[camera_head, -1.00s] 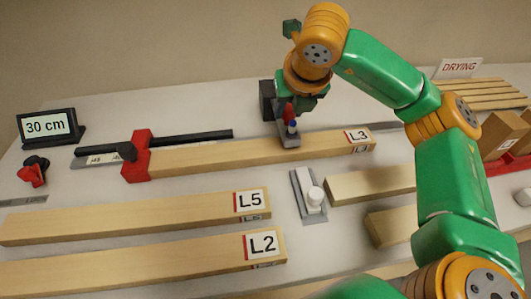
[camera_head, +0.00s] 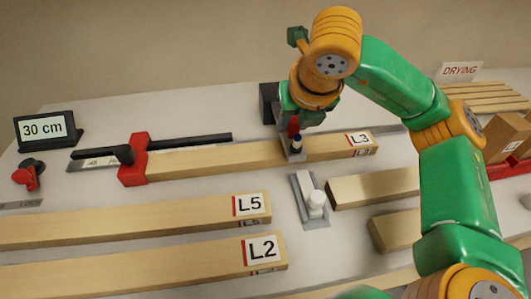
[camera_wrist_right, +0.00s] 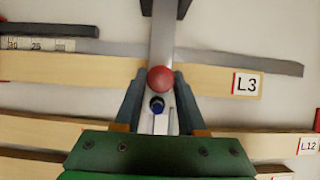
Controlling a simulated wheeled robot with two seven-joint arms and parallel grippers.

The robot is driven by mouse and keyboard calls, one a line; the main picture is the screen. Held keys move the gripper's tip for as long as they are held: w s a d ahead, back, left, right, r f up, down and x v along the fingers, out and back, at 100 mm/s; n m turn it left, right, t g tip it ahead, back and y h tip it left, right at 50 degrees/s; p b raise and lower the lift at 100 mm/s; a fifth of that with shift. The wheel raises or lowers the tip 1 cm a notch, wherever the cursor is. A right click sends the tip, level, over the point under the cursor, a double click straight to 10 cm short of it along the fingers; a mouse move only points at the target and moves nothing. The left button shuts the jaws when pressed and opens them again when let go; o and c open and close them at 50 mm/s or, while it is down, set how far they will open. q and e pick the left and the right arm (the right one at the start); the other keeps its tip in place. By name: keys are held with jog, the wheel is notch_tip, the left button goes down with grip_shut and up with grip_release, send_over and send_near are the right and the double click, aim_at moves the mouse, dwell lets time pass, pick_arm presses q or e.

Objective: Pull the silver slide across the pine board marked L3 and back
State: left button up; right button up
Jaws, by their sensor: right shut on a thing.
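The pine board marked L3 (camera_head: 240,154) lies along the bench, its left end in a red stop (camera_head: 134,160). The silver slide (camera_head: 293,152) lies across the board, left of the L3 label; in the right wrist view it is a grey bar (camera_wrist_right: 162,45) crossing the board (camera_wrist_right: 70,72). My right gripper (camera_head: 294,128) is over the slide, shut on its red knob (camera_wrist_right: 160,78). A small dark blue knob (camera_wrist_right: 156,105) shows between the fingers. My left gripper is not in view.
Boards L5 (camera_head: 130,218) and L2 (camera_head: 140,262) lie nearer. A grey holder with a white cylinder (camera_head: 315,203) stands right of L5. A "30 cm" display (camera_head: 43,129) is at the left. A black bar (camera_head: 190,140) runs behind L3.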

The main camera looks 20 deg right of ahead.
jog(key=shift+w+d+p, duration=0.2)
jog(key=shift+w, duration=0.45)
jog(key=shift+w+d+p, duration=0.15)
jog(key=shift+w, duration=0.5)
jog(key=shift+w+d+p, duration=0.25)
jog(key=shift+w+p, duration=0.2)
jog(key=shift+w, duration=0.45)
jog(key=shift+w+d+p, duration=0.2)
jog(key=shift+w+p, duration=0.25)
jog(key=shift+w, duration=0.5)
jog(key=shift+w+d+p, duration=0.25)
jog(key=shift+w+p, duration=0.2)
jog(key=shift+w, duration=0.45)
jog(key=o, duration=1.1)
jog(key=shift+c, duration=0.2)
notch_tip(320, 180, up, 9)
jog(key=p, duration=0.7)
